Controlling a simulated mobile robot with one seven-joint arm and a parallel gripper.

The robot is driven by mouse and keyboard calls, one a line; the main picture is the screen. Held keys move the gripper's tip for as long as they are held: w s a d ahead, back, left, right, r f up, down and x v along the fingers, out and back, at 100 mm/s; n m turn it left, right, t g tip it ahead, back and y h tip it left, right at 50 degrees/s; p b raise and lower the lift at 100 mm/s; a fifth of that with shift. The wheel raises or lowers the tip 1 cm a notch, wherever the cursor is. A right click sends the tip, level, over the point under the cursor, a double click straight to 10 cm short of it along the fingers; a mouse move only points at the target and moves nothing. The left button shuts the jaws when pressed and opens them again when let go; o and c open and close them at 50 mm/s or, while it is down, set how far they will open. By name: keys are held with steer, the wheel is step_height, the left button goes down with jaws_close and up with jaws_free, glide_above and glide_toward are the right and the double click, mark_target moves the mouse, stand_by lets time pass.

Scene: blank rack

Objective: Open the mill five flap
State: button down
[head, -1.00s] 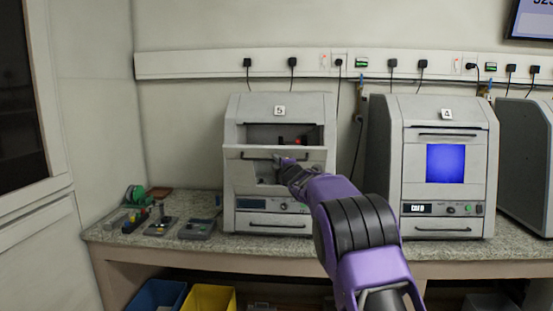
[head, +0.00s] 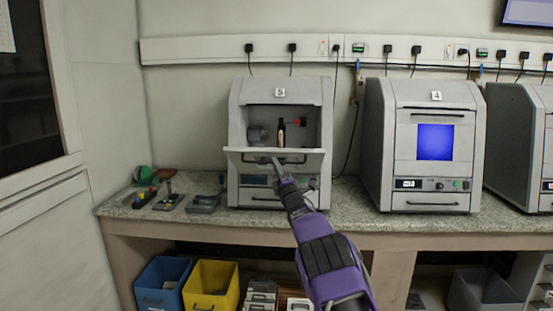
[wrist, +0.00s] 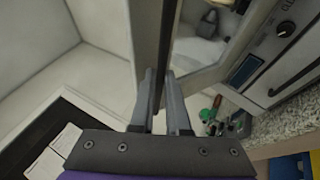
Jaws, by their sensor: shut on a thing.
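Mill five (head: 234,110) is the grey machine marked 5 at the left of the bench. Its flap (head: 315,157) is swung down and leans out toward me, low on the front. The chamber (head: 262,113) stands open above it, with a dark bottle-like item (head: 281,130) and a red part (head: 301,121) inside. My gripper (head: 277,162) is at the front of the flap, shut on its dark handle (head: 295,162). In the wrist view the fingers (wrist: 163,90) close around a long bar; the exact contact is partly hidden.
Mill four (head: 388,150) stands to the right with its flap closed. Small tools (head: 170,201) lie on the bench at the left. A blue bin (head: 160,285) and a yellow bin (head: 212,285) sit under the bench. The wall is at the left.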

step_height(320, 180, down, 7)
steer(key=n+t+y, duration=0.1)
steer(key=shift+s+d+y, duration=0.2)
steer(key=shift+s+y, duration=0.1)
steer(key=shift+s, duration=0.15)
steer(key=c, duration=0.9)
jaws_free()
steer(key=shift+w, duration=0.2)
steer(key=shift+r, duration=0.15)
steer(key=shift+s+a+r, duration=0.1)
steer(key=shift+r, duration=0.15)
steer(key=shift+s, duration=0.1)
steer(key=f+p+v, duration=0.1)
steer(key=v, duration=1.6)
steer(key=shift+a, duration=0.1)
